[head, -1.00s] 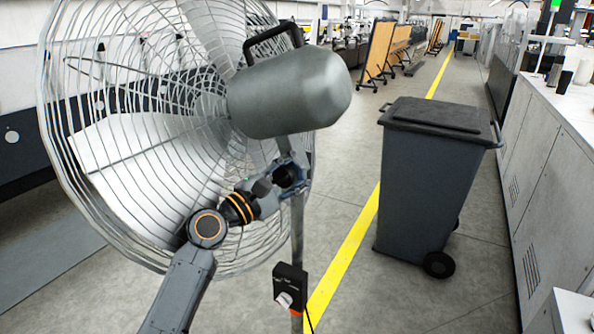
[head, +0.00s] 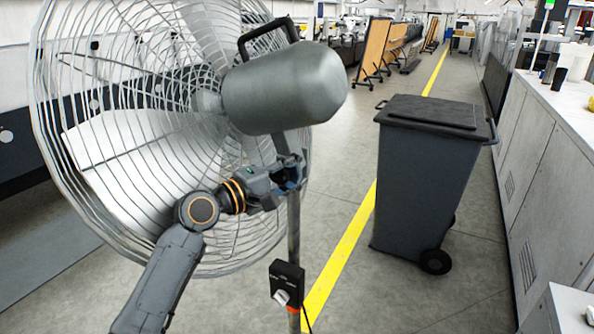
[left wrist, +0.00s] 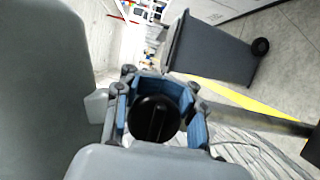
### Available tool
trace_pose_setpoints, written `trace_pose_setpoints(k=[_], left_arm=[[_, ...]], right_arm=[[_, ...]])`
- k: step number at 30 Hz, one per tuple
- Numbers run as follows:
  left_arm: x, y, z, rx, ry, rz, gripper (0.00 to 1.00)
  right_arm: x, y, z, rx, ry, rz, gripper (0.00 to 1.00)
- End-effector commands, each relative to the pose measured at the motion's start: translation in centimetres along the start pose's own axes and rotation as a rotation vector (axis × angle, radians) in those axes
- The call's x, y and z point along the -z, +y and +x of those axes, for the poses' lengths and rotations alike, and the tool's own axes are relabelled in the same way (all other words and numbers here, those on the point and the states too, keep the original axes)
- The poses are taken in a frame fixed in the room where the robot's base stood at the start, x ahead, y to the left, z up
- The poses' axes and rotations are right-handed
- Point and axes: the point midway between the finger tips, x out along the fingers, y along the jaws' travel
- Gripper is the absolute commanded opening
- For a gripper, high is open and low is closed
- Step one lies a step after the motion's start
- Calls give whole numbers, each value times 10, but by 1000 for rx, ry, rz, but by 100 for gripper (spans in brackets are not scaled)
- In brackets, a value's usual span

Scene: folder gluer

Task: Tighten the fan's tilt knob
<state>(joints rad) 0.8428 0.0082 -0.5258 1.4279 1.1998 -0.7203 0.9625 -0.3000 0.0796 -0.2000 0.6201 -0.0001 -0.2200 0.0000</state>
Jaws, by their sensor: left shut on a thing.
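The fan (head: 285,90) stands in front of me with its grey motor housing toward me and its wire cage on the far side, at the left. My left gripper (head: 290,175) is at the top of the fan's pole (head: 294,225), just below the housing. In the left wrist view the black round tilt knob (left wrist: 154,119), with a ridge across its face, sits between the blue finger pads of my left gripper (left wrist: 156,105), which is shut on it. In the head view the knob is mostly hidden by the gripper. My right gripper is not in view.
A black control box (head: 287,283) with a pale dial is on the pole lower down. A dark wheeled bin (head: 425,190) stands to the right, beyond the yellow floor line (head: 345,245). A long grey cabinet (head: 545,170) runs along the right edge.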

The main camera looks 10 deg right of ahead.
Motion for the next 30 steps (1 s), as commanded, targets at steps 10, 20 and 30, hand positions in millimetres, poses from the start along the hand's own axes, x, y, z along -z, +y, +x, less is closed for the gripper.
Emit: trace_pose_setpoints(k=[10,20,30], left_arm=[[1,-1,0,3,2,3,0],[1,0,0,1,2,2,45],[0,0,0,-12,1,-27,45]], right_arm=[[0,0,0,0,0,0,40],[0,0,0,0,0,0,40],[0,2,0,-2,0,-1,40]])
